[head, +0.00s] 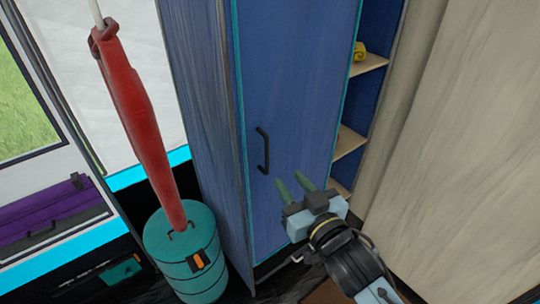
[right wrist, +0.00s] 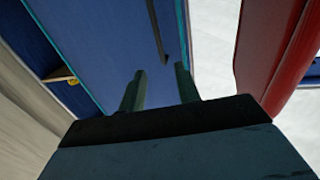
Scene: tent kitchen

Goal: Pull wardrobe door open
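The blue wardrobe door (head: 297,85) stands upright in the middle of the head view, with open shelves showing to its right. A dark bar handle (head: 262,150) sits on the door's left side; it also shows in the right wrist view (right wrist: 155,32). My right gripper (head: 293,186) is below and to the right of the handle in the head view, its two green fingers apart with nothing between them. In the right wrist view the fingers (right wrist: 160,82) point toward the handle's end, and I see no contact. My left gripper is not in view.
A yellow rolled item (head: 359,50) lies on a wooden shelf (head: 368,64). A beige wall (head: 465,140) is close on the right.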

